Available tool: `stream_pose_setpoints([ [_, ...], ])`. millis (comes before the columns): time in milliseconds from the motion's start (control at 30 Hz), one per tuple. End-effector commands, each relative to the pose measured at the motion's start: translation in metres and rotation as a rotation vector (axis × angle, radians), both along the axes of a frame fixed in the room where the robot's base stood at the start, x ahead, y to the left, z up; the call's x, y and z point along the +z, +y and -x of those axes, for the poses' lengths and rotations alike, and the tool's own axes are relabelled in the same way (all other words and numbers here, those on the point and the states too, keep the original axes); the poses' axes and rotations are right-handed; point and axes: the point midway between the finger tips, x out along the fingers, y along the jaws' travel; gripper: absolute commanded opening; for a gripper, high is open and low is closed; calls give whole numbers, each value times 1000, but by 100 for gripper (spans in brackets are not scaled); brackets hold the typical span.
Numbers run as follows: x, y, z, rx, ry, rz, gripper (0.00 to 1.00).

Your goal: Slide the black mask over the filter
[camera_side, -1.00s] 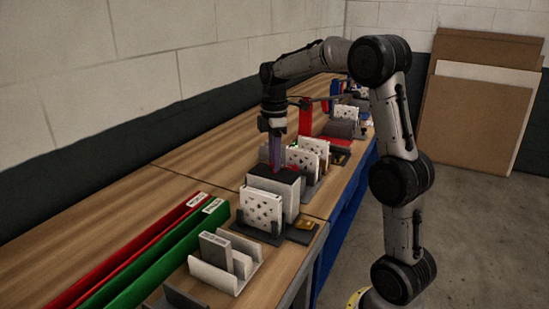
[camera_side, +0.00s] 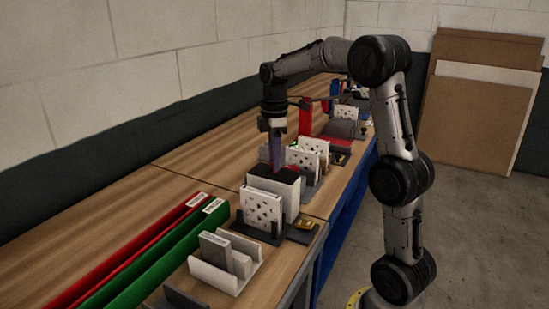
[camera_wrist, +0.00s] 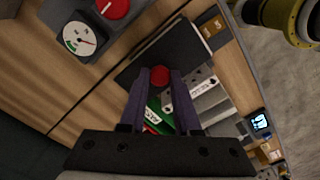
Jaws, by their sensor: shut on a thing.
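The black mask (camera_wrist: 168,50) is a dark slab with a red round knob (camera_wrist: 159,76) in the wrist view. My gripper (camera_wrist: 160,82) has its two purple fingers closed on the red knob. In the side view my gripper (camera_side: 277,165) points down at the black top (camera_side: 270,180) of a pale box-like block (camera_side: 287,198). A thin pale edge (camera_wrist: 205,36) shows along one end of the mask in the wrist view. The filter is mostly hidden there, and I cannot tell how far the mask covers it.
A white patterned panel (camera_side: 262,207) stands in a dark holder in front of the block. More patterned panels (camera_side: 307,152) stand behind. Green (camera_side: 160,255) and red (camera_side: 120,258) rails lie at left, near a pale rack (camera_side: 225,268). A dial gauge (camera_wrist: 80,38) sits upper left in the wrist view.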

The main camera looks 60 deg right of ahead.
Motion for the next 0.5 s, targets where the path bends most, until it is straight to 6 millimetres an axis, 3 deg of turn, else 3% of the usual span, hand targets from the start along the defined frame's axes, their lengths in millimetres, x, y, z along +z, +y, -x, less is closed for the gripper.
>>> stream_pose_setpoints([
  [367, 1, 0, 0, 0, -1, 1, 0],
  [500, 1, 17, 0, 4, -1, 1, 0],
])
